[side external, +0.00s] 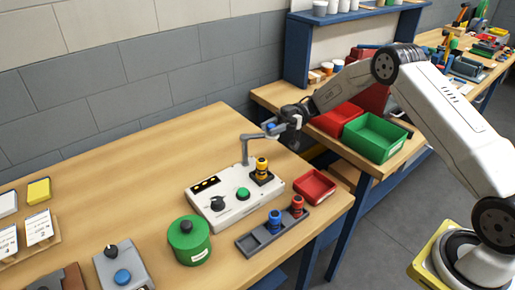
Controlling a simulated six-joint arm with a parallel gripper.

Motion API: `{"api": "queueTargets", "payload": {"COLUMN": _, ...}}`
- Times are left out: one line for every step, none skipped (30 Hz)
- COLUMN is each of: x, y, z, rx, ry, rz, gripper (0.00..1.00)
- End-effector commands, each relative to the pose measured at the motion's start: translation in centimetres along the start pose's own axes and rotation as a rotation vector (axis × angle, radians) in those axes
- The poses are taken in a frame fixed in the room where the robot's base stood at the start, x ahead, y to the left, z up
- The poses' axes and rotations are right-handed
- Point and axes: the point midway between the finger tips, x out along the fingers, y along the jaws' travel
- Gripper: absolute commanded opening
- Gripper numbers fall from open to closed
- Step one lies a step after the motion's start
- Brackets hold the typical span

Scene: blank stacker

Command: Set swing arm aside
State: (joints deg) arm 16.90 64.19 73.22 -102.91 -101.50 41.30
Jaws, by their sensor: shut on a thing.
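The grey swing arm (244,149) stands on a thin post at the back edge of the white control box (220,205). Its upper bar points right, toward my gripper (272,129). My gripper is shut on the bar's outer end, next to a small blue part; the jaws hide the exact contact. A yellow cylinder (262,166) stands upright on a dark pad on the box, below and in front of the gripper. The box also carries a black knob (217,203) and a green button (243,194).
A grey rack (254,243) holds blue and red pieces in front of the box. A red tray (314,187) lies to the right. A green lidded pot (189,241) and a blue-button box (122,277) stand in front. The wooden table behind the box is clear.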

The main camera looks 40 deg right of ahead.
Motion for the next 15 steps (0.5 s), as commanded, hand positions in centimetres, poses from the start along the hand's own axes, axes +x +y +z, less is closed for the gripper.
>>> {"api": "queueTargets", "payload": {"x": -0.1, "y": 0.2, "z": 0.0, "rx": -0.001, "ry": 0.002, "rz": -0.022, "gripper": 0.0}}
{"api": "queueTargets", "payload": {"x": -0.1, "y": 0.2, "z": 0.0, "rx": -0.001, "ry": 0.003, "rz": -0.035, "gripper": 0.0}}
{"api": "queueTargets", "payload": {"x": -0.2, "y": 0.4, "z": 0.0, "rx": -0.001, "ry": 0.002, "rz": -0.052, "gripper": 0.0}}
{"api": "queueTargets", "payload": {"x": -0.2, "y": 0.5, "z": 0.0, "rx": -0.001, "ry": 0.002, "rz": -0.064, "gripper": 0.0}}
{"api": "queueTargets", "payload": {"x": -0.2, "y": 0.5, "z": 0.0, "rx": 0.0, "ry": 0.003, "rz": -0.076, "gripper": 0.0}}
{"api": "queueTargets", "payload": {"x": -0.3, "y": 0.7, "z": 0.0, "rx": -0.002, "ry": 0.003, "rz": -0.09, "gripper": 0.0}}
{"api": "queueTargets", "payload": {"x": -0.3, "y": 0.7, "z": 0.0, "rx": -0.002, "ry": 0.003, "rz": -0.101, "gripper": 0.0}}
{"api": "queueTargets", "payload": {"x": -0.3, "y": 0.8, "z": 0.0, "rx": -0.001, "ry": 0.003, "rz": -0.113, "gripper": 0.0}}
{"api": "queueTargets", "payload": {"x": -0.4, "y": 0.9, "z": 0.0, "rx": -0.001, "ry": 0.003, "rz": -0.126, "gripper": 0.0}}
{"api": "queueTargets", "payload": {"x": -0.4, "y": 0.9, "z": 0.0, "rx": -0.001, "ry": 0.003, "rz": -0.136, "gripper": 0.0}}
{"api": "queueTargets", "payload": {"x": -0.4, "y": 1.0, "z": 0.0, "rx": -0.002, "ry": 0.003, "rz": -0.145, "gripper": 0.0}}
{"api": "queueTargets", "payload": {"x": -0.4, "y": 1.1, "z": 0.0, "rx": -0.001, "ry": 0.004, "rz": -0.156, "gripper": 0.0}}
{"api": "queueTargets", "payload": {"x": -0.4, "y": 1.2, "z": 0.0, "rx": -0.001, "ry": 0.003, "rz": -0.164, "gripper": 0.0}}
{"api": "queueTargets", "payload": {"x": -0.4, "y": 1.2, "z": 0.0, "rx": -0.001, "ry": 0.004, "rz": -0.171, "gripper": 0.0}}
{"api": "queueTargets", "payload": {"x": -0.5, "y": 1.3, "z": -0.1, "rx": -0.001, "ry": 0.004, "rz": -0.181, "gripper": 0.0}}
